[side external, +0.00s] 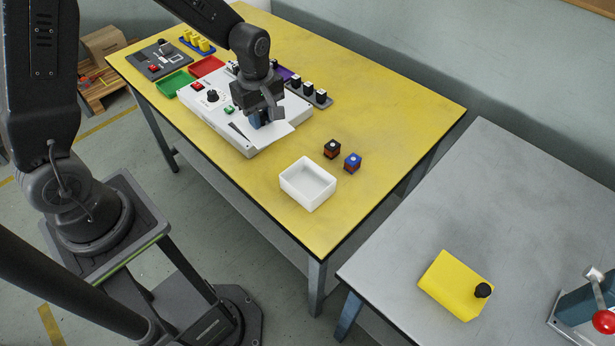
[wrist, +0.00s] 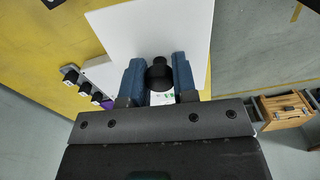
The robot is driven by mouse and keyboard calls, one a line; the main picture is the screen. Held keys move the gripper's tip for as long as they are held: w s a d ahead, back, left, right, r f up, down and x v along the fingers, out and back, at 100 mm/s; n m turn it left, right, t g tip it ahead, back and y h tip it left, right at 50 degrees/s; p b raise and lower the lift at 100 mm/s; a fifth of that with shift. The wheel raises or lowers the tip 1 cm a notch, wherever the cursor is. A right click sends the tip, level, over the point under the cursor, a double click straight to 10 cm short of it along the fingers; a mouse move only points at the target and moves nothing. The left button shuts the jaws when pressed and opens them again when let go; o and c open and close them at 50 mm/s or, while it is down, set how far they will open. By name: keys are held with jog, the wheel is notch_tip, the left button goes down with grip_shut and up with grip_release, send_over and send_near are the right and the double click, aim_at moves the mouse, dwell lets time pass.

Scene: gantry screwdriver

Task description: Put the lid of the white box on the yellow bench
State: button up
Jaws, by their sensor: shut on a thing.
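The white lid (side external: 278,133) is a flat square plate, held above the white control panel on the yellow bench (side external: 400,100). In the wrist view the lid (wrist: 150,30) fills the upper middle, with its black knob (wrist: 159,74) between the blue fingers. My gripper (side external: 262,119) is shut on that knob; the gripper also shows in the wrist view (wrist: 158,76). The white box (side external: 308,184) stands open and empty on the bench near its front right corner. The gripper and lid are to its upper left in the side view.
The control panel (side external: 205,108) lies under the gripper. Black-red (side external: 332,149) and blue-red (side external: 352,163) blocks stand behind the box. Green (side external: 175,83) and red (side external: 206,67) trays are at the far left. A grey table (side external: 400,220) holds a yellow piece (side external: 450,285) with a black knob.

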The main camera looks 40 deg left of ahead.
jog(key=shift+d+r+n, duration=0.1)
jog(key=shift+r+n, duration=0.05)
jog(key=shift+n, duration=0.65)
jog(key=shift+w+d+f, duration=0.45)
jog(key=shift+d+f, duration=1.35)
jog(key=shift+d, duration=0.1)
jog(key=shift+w+d+f, duration=0.4)
jog(key=shift+d+f, duration=1.35)
jog(key=shift+d, duration=0.1)
jog(key=shift+w+d+f, duration=0.45)
jog(key=shift+d+f, duration=1.35)
jog(key=shift+d, duration=0.1)
jog(key=shift+f, duration=0.15)
jog(key=o, duration=0.9)
